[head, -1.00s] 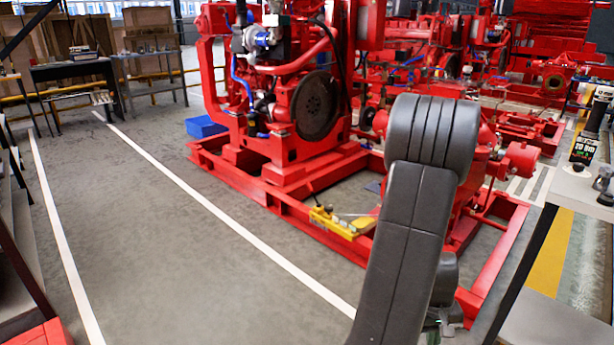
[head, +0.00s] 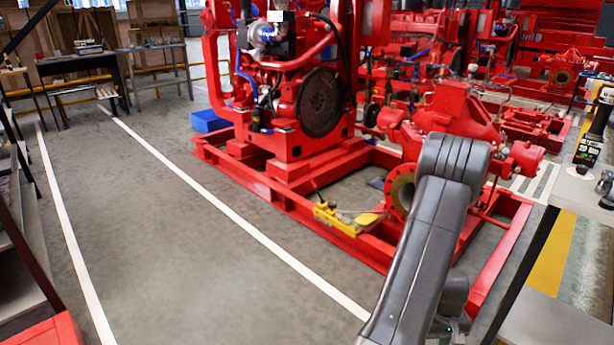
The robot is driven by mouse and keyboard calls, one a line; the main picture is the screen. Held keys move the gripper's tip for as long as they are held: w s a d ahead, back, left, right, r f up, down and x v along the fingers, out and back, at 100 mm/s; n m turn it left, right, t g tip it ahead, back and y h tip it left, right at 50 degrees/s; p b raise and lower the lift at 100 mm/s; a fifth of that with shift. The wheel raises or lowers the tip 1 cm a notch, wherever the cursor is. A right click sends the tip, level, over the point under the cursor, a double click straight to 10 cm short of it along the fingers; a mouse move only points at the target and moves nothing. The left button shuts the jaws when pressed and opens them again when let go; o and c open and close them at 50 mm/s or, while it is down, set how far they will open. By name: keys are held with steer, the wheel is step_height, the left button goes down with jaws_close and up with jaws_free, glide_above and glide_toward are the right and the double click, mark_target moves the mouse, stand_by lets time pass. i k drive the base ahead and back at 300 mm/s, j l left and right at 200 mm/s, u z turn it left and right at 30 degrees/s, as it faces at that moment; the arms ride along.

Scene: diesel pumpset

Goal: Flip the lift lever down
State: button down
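I cannot pick out the lift lever for certain. A small yellow device (head: 342,219) with a thin dark rod rising at its left end and a pale bar along it sits on the front rail of the red skid frame (head: 262,200). Whether either is the lever is too small to tell. My arm (head: 425,245) rises from the bottom edge, to the right of the yellow device and apart from it in the picture. Its bent joint covers part of the red pump. My gripper does not show clearly; the lower part of the arm runs out of the frame.
The red diesel engine (head: 318,103) and red pump (head: 455,108) stand on the skid. A blue box (head: 209,121) lies behind its left end. A grey bench (head: 565,185) stands at right, with a dark handheld device (head: 589,150). The floor at left is clear.

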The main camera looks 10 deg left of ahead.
mark_target(321, 202)
steer(key=i+j+u, duration=0.1)
steer(key=i+u, duration=0.45)
steer(key=u, duration=0.25)
steer(key=i+l+u, duration=0.1)
steer(key=i, duration=0.4)
steer(key=i+l+u, duration=0.1)
steer(key=i, duration=0.45)
steer(key=i+l, duration=0.2)
steer(key=i, duration=0.3)
steer(key=i+l+u, duration=0.15)
steer(key=i, duration=0.35)
steer(key=i+l, duration=0.15)
steer(key=i, duration=0.25)
steer(key=i+l, duration=0.15)
steer(key=i, duration=0.25)
